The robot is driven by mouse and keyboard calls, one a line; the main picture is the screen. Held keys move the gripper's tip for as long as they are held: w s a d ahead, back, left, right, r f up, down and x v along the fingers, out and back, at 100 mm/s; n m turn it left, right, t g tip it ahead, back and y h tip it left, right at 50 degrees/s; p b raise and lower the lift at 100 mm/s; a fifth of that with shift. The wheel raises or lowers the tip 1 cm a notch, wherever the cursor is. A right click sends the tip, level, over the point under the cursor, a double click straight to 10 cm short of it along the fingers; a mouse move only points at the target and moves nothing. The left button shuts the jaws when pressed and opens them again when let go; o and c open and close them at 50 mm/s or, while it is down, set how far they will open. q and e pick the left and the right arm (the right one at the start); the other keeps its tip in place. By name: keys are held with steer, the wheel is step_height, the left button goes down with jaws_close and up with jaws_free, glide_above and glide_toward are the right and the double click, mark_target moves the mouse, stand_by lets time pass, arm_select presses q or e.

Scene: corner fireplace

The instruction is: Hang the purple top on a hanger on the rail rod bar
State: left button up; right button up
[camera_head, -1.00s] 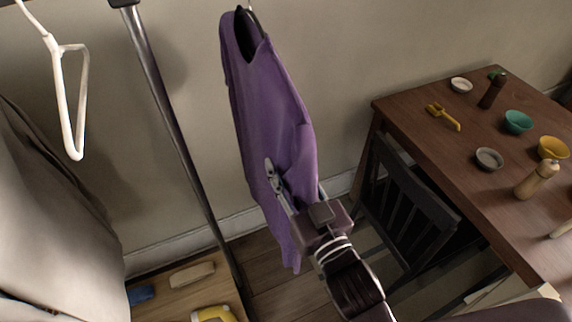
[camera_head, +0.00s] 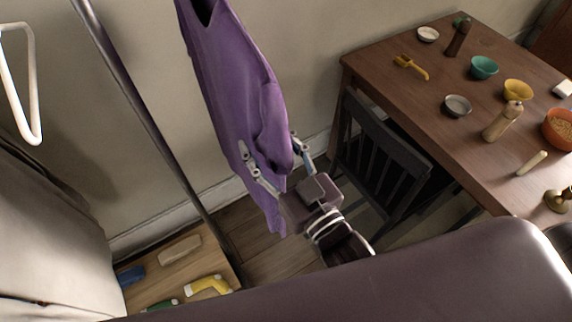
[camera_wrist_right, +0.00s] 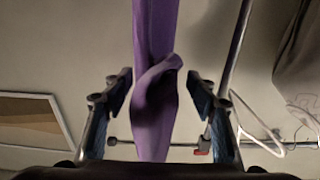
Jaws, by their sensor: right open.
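The purple top (camera_head: 240,90) hangs upright in the middle of the head view, its upper end cut off by the frame edge. Its own hanger is not visible now. My right gripper (camera_head: 275,157) is open at the lower part of the top, a finger on either side of the cloth. In the right wrist view, the purple top (camera_wrist_right: 154,110) passes between the open fingers of the right gripper (camera_wrist_right: 158,95), with gaps at both sides. A horizontal rod bar (camera_wrist_right: 290,146) crosses the lower wrist view, partly behind the cloth. My left gripper is not in view.
A metal post (camera_head: 150,120) stands left of the top. A white hanger (camera_head: 35,100) and pale clothing (camera_head: 50,230) are at the left. A wooden shelf (camera_head: 220,268) holds shoes. A dark chair (camera_head: 385,150) and a table with bowls (camera_head: 390,88) stand at right.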

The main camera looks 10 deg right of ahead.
mark_target(282, 165)
steer(key=v, duration=0.8)
steer(key=shift+s, duration=0.1)
